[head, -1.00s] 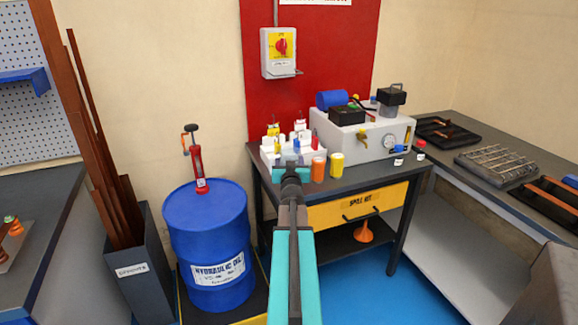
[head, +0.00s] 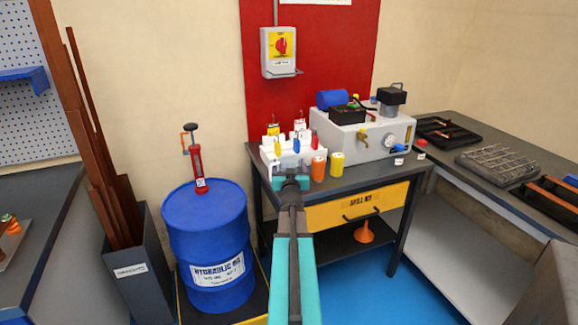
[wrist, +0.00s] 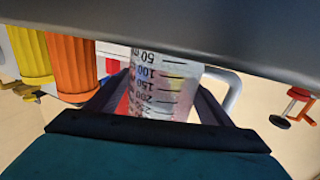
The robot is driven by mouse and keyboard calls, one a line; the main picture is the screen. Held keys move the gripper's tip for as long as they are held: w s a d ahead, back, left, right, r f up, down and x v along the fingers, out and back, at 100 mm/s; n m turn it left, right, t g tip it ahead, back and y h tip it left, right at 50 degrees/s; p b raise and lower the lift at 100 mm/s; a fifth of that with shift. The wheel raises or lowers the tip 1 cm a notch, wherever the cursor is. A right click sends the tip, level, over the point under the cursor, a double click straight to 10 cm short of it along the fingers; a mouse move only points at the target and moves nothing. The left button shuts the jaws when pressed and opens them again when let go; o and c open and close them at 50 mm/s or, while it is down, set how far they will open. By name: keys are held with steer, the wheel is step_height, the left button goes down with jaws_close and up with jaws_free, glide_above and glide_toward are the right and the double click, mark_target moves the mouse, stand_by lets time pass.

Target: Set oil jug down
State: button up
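The oil jug (wrist: 165,88) is a clear, pale container with black volume marks, upside down in the wrist view. It sits between the two dark fingers of my gripper (wrist: 162,95), which look closed against its sides. A pale handle shows on its right side. A dark grey band, apparently the table edge, hides its lower end, so contact with the table cannot be told. In the head view my teal gripper (head: 291,182) is at the front left edge of the dark table (head: 365,178), and the jug is not clearly visible behind it.
A white rack (head: 266,154) with several bottles stands just behind my gripper. An orange can (head: 318,168) and a yellow can (head: 336,166) stand close to its right. A grey hydraulic unit (head: 362,140) is behind them. A blue drum (head: 207,235) with a red pump (head: 198,170) is at left.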

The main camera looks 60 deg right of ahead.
stand_by(0.4)
steer(key=shift+b+v, duration=0.3)
steer(key=shift+v, duration=3.7)
steer(key=shift+s+p, duration=0.15)
steer(key=shift+p, duration=0.6)
steer(key=shift+a, duration=0.1)
steer(key=a+p, duration=0.1)
steer(key=p, duration=0.3)
steer(key=shift+s, duration=0.2)
steer(key=s+a+p, duration=0.1)
steer(key=p, duration=0.3)
steer(key=shift+s+a+p, duration=0.1)
steer(key=shift+a+p, duration=0.05)
steer(key=shift+p, duration=0.55)
steer(key=p+v, duration=0.2)
steer(key=p, duration=0.2)
steer(key=shift+s+a+p, duration=0.15)
steer(key=shift+p, duration=0.25)
steer(key=shift+a, duration=0.1)
